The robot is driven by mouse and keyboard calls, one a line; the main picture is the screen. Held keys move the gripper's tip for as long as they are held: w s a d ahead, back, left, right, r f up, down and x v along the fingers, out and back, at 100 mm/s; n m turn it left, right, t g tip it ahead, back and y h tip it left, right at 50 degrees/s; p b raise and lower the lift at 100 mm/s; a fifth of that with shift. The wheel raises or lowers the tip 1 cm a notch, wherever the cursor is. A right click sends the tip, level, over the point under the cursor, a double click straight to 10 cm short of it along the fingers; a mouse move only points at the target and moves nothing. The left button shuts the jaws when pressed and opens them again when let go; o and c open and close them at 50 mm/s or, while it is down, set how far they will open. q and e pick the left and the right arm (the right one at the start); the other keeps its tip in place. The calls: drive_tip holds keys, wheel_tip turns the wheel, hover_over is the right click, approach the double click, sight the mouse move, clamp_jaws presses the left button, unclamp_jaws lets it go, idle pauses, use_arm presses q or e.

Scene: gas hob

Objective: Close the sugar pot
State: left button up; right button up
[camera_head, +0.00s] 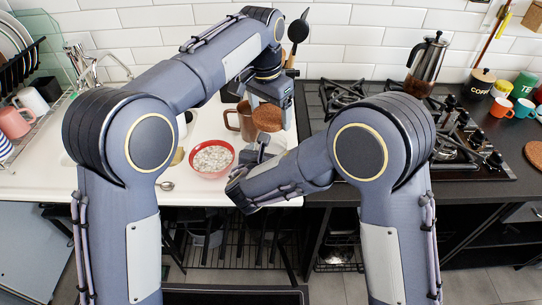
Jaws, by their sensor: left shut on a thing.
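My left gripper (272,97) points down over the right part of the white counter. It is shut on a round brown cork lid (267,118). I cannot make out the sugar pot for certain; it may be hidden behind my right forearm or below the lid. My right gripper (262,145) is low, just under the cork lid, at the end of my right arm, which reaches in from the right. Its fingers are too small and hidden to tell whether they hold anything.
A red bowl (212,158) of pale food stands left of my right gripper, with a spoon (165,185) nearby. A brown mug (232,121) is behind.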

drive_tip(key=c, duration=1.1)
use_arm(q)
drive_tip(key=shift+f, duration=2.55)
drive_tip(key=shift+f, duration=0.9)
drive_tip(key=shift+f, duration=0.8)
drive_tip(key=o, duration=0.9)
drive_tip(key=shift+d, duration=0.1)
